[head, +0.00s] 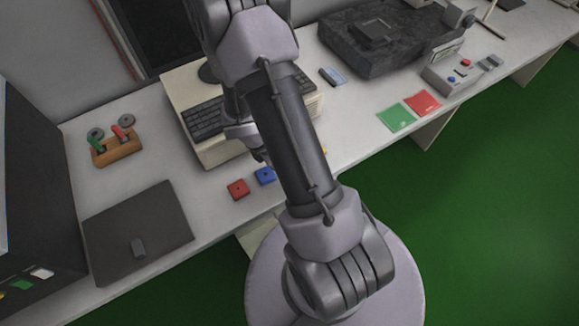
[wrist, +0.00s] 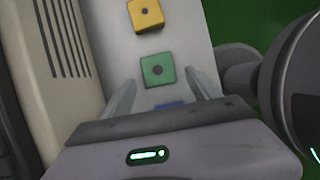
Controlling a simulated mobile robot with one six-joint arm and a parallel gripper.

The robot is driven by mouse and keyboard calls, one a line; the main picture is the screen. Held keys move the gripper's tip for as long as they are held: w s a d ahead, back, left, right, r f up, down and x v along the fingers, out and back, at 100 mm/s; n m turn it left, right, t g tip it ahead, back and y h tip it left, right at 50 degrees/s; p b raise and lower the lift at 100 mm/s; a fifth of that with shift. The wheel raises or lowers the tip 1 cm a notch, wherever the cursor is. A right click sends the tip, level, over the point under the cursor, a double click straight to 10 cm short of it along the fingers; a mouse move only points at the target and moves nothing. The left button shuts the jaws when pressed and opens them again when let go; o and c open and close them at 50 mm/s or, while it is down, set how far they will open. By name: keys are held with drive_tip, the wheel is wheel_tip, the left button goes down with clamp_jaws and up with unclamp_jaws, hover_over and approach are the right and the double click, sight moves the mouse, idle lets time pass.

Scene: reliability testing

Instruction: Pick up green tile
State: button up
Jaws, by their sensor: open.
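The green tile (wrist: 158,70) is a small square block with a dark dot in its middle, lying on the light bench top in the wrist view. My gripper (wrist: 160,78) is open, with one finger to each side of the green tile in the picture. I cannot tell how high the fingers are above the bench. Nothing is between them that I can see held. In the head view my arm hides the green tile and most of my gripper.
A yellow tile (wrist: 146,15) lies beyond the green one, and a blue tile (wrist: 168,106) shows partly at the palm. A red tile (head: 237,188) lies left of the blue one. A beige computer with a keyboard (head: 204,118) stands close behind. Flat green (head: 396,118) and red (head: 422,102) squares lie farther right.

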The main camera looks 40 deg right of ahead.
drive_tip(key=shift+x, duration=0.8)
drive_tip(key=shift+r, duration=0.1)
drive_tip(key=shift+c, duration=0.4)
drive_tip(key=shift+w, duration=0.1)
drive_tip(key=c, duration=1.4)
drive_tip(key=shift+o, duration=0.2)
drive_tip(key=shift+r, duration=0.1)
